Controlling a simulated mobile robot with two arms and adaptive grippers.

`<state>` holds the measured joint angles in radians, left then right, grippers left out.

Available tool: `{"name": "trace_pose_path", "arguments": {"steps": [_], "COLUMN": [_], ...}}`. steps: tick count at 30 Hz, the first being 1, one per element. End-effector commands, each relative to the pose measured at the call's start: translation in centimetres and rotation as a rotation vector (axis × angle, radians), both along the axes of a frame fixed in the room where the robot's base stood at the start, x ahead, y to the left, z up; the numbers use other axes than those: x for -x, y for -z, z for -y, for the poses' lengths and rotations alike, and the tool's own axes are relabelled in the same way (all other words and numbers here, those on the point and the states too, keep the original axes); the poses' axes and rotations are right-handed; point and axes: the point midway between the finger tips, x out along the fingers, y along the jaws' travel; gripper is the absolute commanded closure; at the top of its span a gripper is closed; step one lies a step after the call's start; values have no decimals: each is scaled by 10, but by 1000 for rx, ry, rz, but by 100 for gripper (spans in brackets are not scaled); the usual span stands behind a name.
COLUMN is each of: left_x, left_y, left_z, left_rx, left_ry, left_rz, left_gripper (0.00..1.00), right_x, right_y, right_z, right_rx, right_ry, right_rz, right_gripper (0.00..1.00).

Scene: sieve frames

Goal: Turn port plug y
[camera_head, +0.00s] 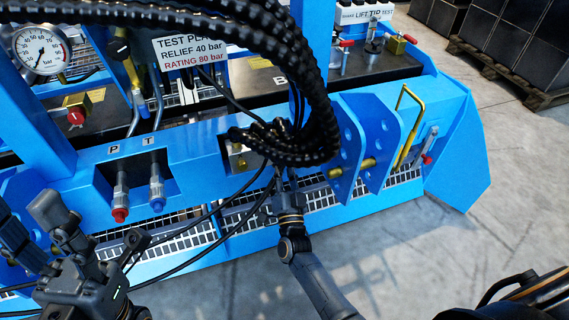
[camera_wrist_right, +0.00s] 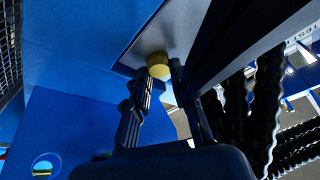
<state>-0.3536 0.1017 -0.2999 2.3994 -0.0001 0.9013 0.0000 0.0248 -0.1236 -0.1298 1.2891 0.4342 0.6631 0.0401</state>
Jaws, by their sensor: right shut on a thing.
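In the right wrist view, a round yellow port plug (camera_wrist_right: 158,66) sits at a pale metal face in the blue frame. My right gripper (camera_wrist_right: 160,82) has its two fingers on either side of the plug, shut on it. In the head view my right gripper (camera_head: 284,182) is at the front beam, beside a recess (camera_head: 234,165); thick black hoses partly hide its fingertips and the plug there. My left gripper (camera_head: 92,228) is at the lower left, its fingers spread and empty, in front of the beam.
Black hoses (camera_head: 318,110) hang over the right gripper. Red (camera_head: 120,214) and blue (camera_head: 157,204) capped fittings sit under the P and T marks. Blue lugs (camera_head: 345,150) and a yellow handle (camera_head: 408,125) stand to the right. The floor (camera_head: 410,260) in front is clear.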

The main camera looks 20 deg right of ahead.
Motion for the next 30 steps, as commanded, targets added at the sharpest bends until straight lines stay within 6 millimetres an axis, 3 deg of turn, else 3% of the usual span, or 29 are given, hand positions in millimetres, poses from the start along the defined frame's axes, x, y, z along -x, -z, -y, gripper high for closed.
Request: {"name": "trace_pose_path", "arguments": {"steps": [6, 7, 10, 22, 30], "left_x": [1, 1, 1, 0, 0], "left_y": [-2, -2, -2, -2, -1], "left_z": [0, 0, 0, -1, 0], "left_rx": [1, 1, 1, 4, 2], "left_ry": [0, 0, 0, -3, -1], "left_rz": [6, 7, 7, 5, 4], "left_gripper": [54, 54, 54, 54, 54], "right_x": [0, 0, 0, 7, 55], "right_y": [1, 1, 1, 3, 21], "right_z": [0, 0, 0, -1, -11], "right_rx": [-1, 0, 0, 1, 1], "right_ry": [0, 0, 0, 0, -1], "right_rz": [-1, -1, -1, -2, -6], "right_gripper": [100, 73, 54, 54, 54]}}
